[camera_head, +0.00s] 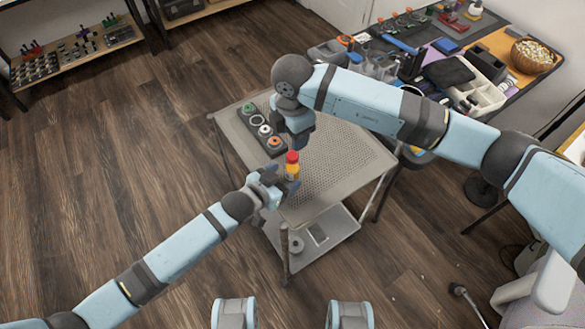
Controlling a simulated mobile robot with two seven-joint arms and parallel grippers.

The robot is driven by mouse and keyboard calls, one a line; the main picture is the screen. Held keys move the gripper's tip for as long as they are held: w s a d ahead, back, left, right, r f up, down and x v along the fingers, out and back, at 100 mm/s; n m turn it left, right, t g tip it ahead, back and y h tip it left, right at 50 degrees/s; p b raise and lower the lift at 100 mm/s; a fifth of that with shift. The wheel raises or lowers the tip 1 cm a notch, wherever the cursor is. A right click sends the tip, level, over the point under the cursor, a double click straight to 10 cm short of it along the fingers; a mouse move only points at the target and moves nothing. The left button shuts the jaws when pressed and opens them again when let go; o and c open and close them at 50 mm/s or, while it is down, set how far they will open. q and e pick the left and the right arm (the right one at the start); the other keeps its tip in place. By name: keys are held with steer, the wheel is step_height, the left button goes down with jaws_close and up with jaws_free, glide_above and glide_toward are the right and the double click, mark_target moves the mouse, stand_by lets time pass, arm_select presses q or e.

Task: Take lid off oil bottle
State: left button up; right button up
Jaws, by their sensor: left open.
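The oil bottle (292,172) is small and yellow-orange, with a red lid (292,156) on top. It stands upright over the perforated top of a grey cart (335,165). My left gripper (281,181) is open at the lower left of the bottle, with its fingers close around or beside the bottle's lower part; I cannot tell whether they touch it. My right gripper (299,143) points down just above the red lid. Its fingertips are small and dark, and I cannot tell whether they are open or touching the lid. The bottle's base is partly hidden by the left gripper.
A dark tray (252,138) with several round spools lies on the cart's left side. The cart's right side is clear. A cluttered workbench (490,40) with a bowl (533,56) stands at the back right. A shelf (75,52) stands at the far left.

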mark_target(292, 156)
arm_select(q)
steer(key=shift+x, duration=2)
steer(key=shift+c, duration=0.5)
jaws_close()
arm_select(e)
steer(key=shift+a+r+n, duration=0.25)
steer(key=shift+a+n, duration=0.1)
steer(key=shift+n, duration=0.95)
steer(key=shift+d+f+n, duration=0.15)
steer(key=shift+n, duration=0.55)
steer(key=shift+d+f, duration=0.2)
steer(key=shift+f, duration=0.1)
step_height(292, 156, down, 8)
steer(key=shift+r, duration=0.2)
steer(key=shift+c, duration=0.3)
